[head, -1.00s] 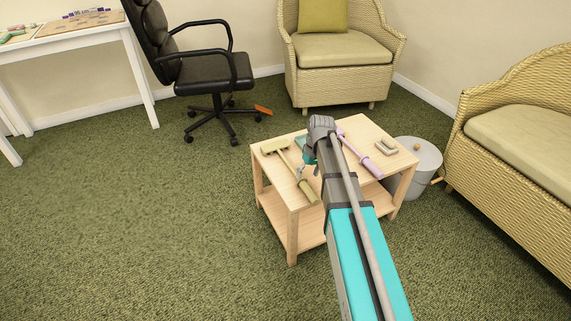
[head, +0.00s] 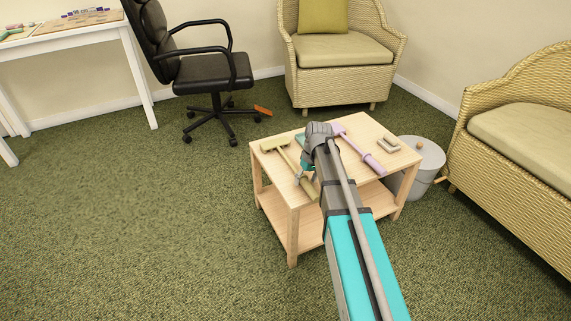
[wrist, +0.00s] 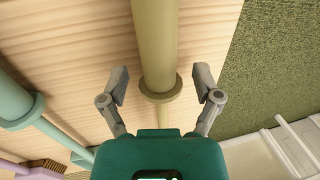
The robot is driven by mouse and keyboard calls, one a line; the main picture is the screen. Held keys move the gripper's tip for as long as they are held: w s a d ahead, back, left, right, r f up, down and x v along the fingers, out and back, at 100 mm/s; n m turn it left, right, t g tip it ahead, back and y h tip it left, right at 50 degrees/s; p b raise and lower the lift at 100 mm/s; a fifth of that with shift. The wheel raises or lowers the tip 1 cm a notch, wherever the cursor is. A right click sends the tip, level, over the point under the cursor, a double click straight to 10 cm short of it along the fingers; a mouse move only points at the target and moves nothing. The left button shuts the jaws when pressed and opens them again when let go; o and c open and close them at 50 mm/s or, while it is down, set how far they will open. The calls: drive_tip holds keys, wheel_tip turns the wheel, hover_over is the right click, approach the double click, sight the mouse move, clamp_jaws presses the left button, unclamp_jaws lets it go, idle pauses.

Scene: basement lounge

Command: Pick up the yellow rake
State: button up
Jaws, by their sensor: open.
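The yellow rake (head: 288,158) lies on the left part of the small wooden table (head: 376,132) in the head view, its head toward the back left and its thick handle toward the front. In the wrist view its handle (wrist: 155,45) runs down from the top, with a round collar, between my two fingers. My gripper (wrist: 161,88) is open, one finger on each side of the handle near the collar. I cannot tell whether the fingers touch it. In the head view my arm hides part of the table and most of the gripper.
A teal tool (wrist: 15,105) lies left of the rake in the wrist view. A purple tool (head: 360,150) and a small grey-beige piece (head: 389,144) lie on the table's right. A grey bin (head: 428,160) stands right of the table. Open carpet (head: 150,220) lies left.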

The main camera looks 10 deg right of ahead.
drive_tip(key=shift+f, duration=0.3)
idle(0.5)
clamp_jaws()
drive_tip(key=shift+r, duration=0.25)
idle(0.3)
wheel_tip(320, 180, up, 3)
drive_tip(key=p, duration=0.3)
drive_tip(key=s+a+r+p, duration=0.3)
drive_tip(key=s+r+p, duration=0.6)
drive_tip(key=s, duration=0.4)
drive_tip(key=shift+s+a+r+p, duration=0.3)
drive_tip(key=shift+a+p, duration=0.05)
drive_tip(key=shift+p, duration=0.1)
